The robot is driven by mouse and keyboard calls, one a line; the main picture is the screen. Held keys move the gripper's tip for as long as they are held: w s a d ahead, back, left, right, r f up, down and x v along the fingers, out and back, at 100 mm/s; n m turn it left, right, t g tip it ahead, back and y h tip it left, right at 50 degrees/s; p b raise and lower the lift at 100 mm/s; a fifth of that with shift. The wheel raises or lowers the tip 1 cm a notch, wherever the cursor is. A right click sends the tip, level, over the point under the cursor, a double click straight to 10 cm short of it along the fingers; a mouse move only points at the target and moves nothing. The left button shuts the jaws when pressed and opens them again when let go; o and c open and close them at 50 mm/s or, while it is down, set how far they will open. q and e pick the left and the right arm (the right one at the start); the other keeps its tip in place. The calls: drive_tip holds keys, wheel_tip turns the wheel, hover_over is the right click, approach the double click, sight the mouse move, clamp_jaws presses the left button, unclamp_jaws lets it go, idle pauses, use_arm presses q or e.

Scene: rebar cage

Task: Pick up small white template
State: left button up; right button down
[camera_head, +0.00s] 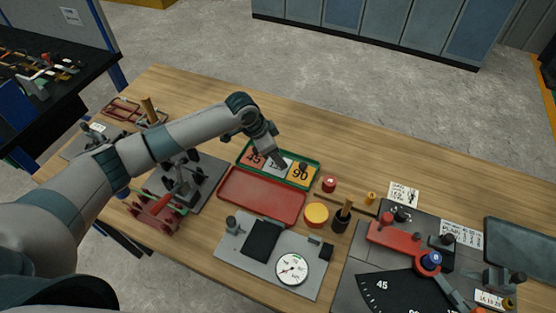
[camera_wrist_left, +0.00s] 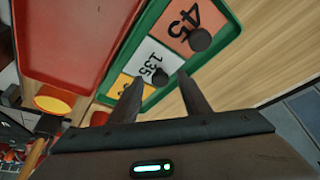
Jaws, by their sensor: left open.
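The small white template (camera_head: 274,168) lies in a green tray between an orange-red plate marked 45 (camera_head: 252,157) and a yellow plate marked 90 (camera_head: 300,175). In the left wrist view the white template (camera_wrist_left: 148,60) reads 135 and has a dark round knob at its near edge. My left gripper (camera_head: 279,160) hangs over the tray and partly covers the template in the head view. In the left wrist view its fingers (camera_wrist_left: 161,97) are spread, with the knob just beyond and between the tips. Nothing is held. My right gripper is not in view.
An empty red tray (camera_head: 262,197) adjoins the green tray (camera_head: 318,165). A grey plate with a dial gauge (camera_head: 292,268) lies in front. A yellow-topped round container (camera_head: 316,213) and a small red one (camera_head: 329,184) stand nearby. The table behind the green tray is clear.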

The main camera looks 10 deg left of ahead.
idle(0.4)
use_arm(q)
clamp_jaws()
drive_tip(key=shift+r, duration=0.1)
drive_tip(key=shift+w+r+b, duration=0.1)
drive_tip(key=shift+r+b, duration=0.3)
drive_tip(key=shift+r, duration=0.05)
drive_tip(key=r+b, duration=0.1)
drive_tip(key=d+r+b, duration=0.1)
drive_tip(key=r, duration=0.1)
drive_tip(key=shift+r, duration=0.1)
drive_tip(key=s+d+r+b, duration=0.2)
drive_tip(key=d+r, duration=0.4)
drive_tip(key=d, duration=0.4)
drive_tip(key=shift+s+d+r+b, duration=0.2)
drive_tip(key=shift+s+r+b, duration=0.2)
drive_tip(key=shift+b, duration=0.45)
